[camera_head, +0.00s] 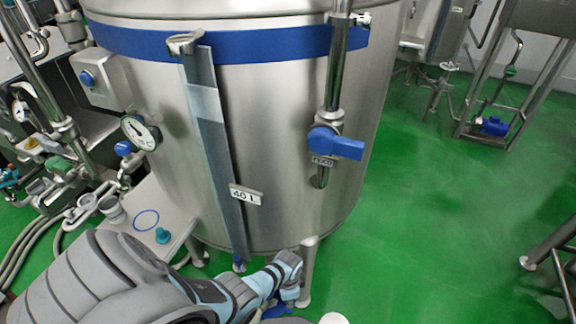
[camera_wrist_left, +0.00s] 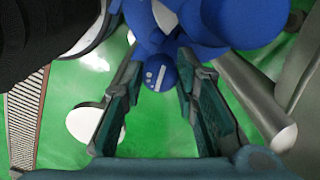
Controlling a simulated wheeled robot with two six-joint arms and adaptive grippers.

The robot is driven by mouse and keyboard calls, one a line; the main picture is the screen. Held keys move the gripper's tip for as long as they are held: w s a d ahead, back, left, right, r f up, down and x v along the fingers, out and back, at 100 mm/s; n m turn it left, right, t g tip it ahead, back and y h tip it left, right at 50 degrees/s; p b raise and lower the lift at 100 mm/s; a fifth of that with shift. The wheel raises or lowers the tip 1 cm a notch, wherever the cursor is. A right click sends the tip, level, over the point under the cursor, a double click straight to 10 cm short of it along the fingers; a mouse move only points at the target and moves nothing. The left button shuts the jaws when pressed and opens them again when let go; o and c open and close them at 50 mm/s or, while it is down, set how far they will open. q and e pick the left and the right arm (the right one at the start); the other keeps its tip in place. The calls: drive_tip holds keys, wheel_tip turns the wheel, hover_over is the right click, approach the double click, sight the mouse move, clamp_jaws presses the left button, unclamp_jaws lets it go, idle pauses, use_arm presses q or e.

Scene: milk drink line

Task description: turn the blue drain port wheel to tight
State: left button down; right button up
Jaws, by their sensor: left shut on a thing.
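The blue drain port wheel (camera_wrist_left: 158,74) shows in the left wrist view as rounded blue lobes, with small white marks on one lobe. My left gripper (camera_wrist_left: 160,62) has its two dark green fingers on either side of that marked lobe and is shut on the wheel. In the head view my left arm reaches in from the lower left to below the tank (camera_head: 285,150). A bit of blue (camera_head: 274,310) shows under the wrist there, mostly hidden by the arm. The wheel's turn position cannot be read. My right gripper is in neither view.
A tank leg (camera_head: 308,270) stands right beside my left wrist. A blue-handled feed valve (camera_head: 336,143) and a level gauge strip with a 40 L tag (camera_head: 245,194) are on the tank front. A small side table (camera_head: 178,236) stands left. Green floor (camera_head: 440,230) is open at right.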

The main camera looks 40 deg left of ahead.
use_arm(q)
drive_tip(key=shift+w+m, duration=0.1)
drive_tip(key=shift+m, duration=1.6)
drive_tip(key=c, duration=1.3)
unclamp_jaws()
wheel_tip(320, 180, up, 12)
drive_tip(key=shift+r, duration=0.1)
